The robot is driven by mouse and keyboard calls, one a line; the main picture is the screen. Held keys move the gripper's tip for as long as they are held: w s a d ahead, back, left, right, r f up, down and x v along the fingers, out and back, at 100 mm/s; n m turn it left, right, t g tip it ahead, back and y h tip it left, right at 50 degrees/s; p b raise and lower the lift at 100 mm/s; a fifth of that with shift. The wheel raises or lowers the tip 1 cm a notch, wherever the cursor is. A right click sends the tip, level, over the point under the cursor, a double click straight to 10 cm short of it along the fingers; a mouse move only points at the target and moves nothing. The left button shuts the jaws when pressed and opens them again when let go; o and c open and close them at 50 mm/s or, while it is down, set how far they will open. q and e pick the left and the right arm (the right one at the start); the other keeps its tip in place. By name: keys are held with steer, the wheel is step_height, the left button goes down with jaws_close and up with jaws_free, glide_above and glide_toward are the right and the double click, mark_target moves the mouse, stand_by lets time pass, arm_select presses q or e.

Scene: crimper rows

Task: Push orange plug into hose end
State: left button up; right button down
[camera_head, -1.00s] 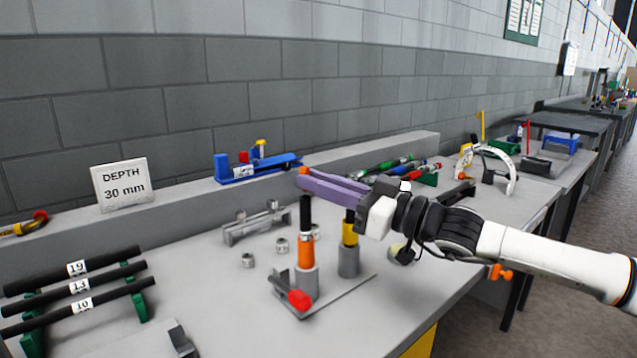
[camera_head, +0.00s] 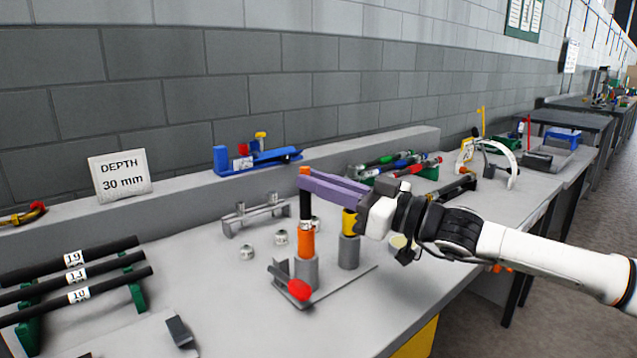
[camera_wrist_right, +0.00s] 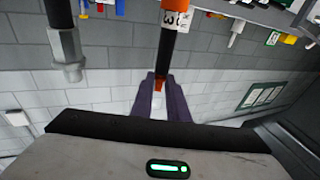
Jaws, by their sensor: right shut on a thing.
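My right gripper (camera_head: 312,182), with purple fingers, is shut on the orange plug (camera_head: 304,171). The plug sits at the top end of an upright black hose (camera_head: 305,206). The hose has an orange section (camera_head: 307,241) below and stands in a grey holder (camera_head: 306,273). In the right wrist view, the plug (camera_wrist_right: 160,84) shows between the fingertips (camera_wrist_right: 161,90) and appears to meet the hose end (camera_wrist_right: 166,62). The fingers hide part of the contact, so I cannot tell how deep the plug is. My left gripper is not in view.
A second grey holder (camera_head: 349,254) with a yellow piece (camera_head: 349,222) stands just right. A red-knobbed clamp (camera_head: 299,289) is in front. Several metal fittings (camera_head: 247,252) lie left. Black hoses (camera_head: 82,277) lie on green supports. A sign (camera_head: 120,176) reads "DEPTH 30 mm".

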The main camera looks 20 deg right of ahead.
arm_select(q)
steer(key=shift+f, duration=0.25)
arm_select(e)
steer(key=shift+f, duration=0.3)
steer(key=c, duration=1.6)
jaws_free()
steer(key=shift+f, duration=0.1)
steer(key=shift+c, duration=0.2)
arm_select(q)
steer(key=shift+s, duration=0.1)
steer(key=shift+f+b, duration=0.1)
steer(key=shift+b, duration=0.8)
arm_select(e)
steer(key=v, duration=1)
steer(key=shift+s+d, duration=0.1)
